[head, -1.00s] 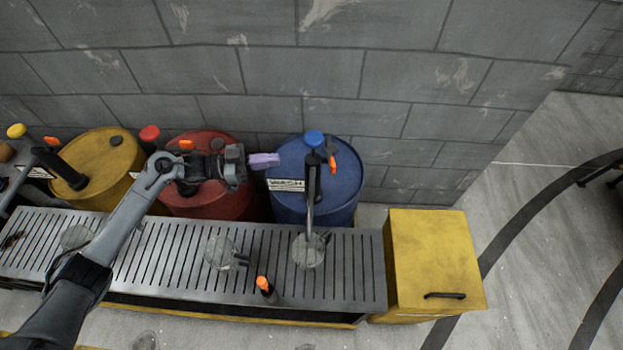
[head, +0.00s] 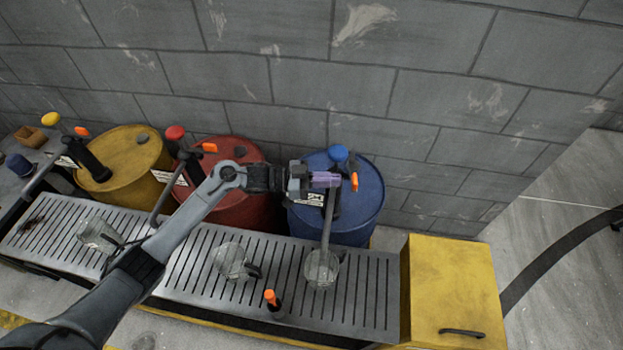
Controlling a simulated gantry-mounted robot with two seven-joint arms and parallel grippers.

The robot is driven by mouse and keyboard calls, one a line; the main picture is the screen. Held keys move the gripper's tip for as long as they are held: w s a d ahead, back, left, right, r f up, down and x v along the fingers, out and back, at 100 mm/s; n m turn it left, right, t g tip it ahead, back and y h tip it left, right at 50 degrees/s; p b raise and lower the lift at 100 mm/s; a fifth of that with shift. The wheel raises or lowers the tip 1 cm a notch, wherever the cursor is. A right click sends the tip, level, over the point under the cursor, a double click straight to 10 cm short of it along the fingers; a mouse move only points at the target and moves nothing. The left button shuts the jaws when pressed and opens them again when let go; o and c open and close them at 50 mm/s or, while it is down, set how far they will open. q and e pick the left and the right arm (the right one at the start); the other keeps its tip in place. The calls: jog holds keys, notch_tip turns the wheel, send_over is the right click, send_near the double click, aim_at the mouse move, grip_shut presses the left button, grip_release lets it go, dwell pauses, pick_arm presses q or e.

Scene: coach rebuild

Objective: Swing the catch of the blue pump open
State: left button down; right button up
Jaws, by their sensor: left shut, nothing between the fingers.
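The blue pump stands on the blue drum (head: 368,215), with a round blue knob (head: 338,153) on top and a spout (head: 328,222) reaching forward over a clear jug (head: 321,268). Its orange catch (head: 354,181) hangs at the right side of the pump head. My left gripper (head: 332,180) is shut and empty. Its purple fingers point right, in front of the pump body, with the tips a little left of the catch. The gripper hides part of the pump body. I cannot tell whether the fingers touch the pump. My right gripper is not in view.
Red (head: 240,210) and yellow (head: 125,165) drums with pumps stand to the left. A slatted metal bench (head: 365,290) with more jugs and an orange-tipped bottle (head: 271,299) runs in front. A yellow box (head: 455,280) stands at the right. A block wall is behind.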

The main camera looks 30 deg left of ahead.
aim_at(353, 181)
pick_arm(q)
jog(key=shift+x, duration=1.3)
jog(key=shift+x, duration=0.75)
jog(key=shift+s, duration=0.2)
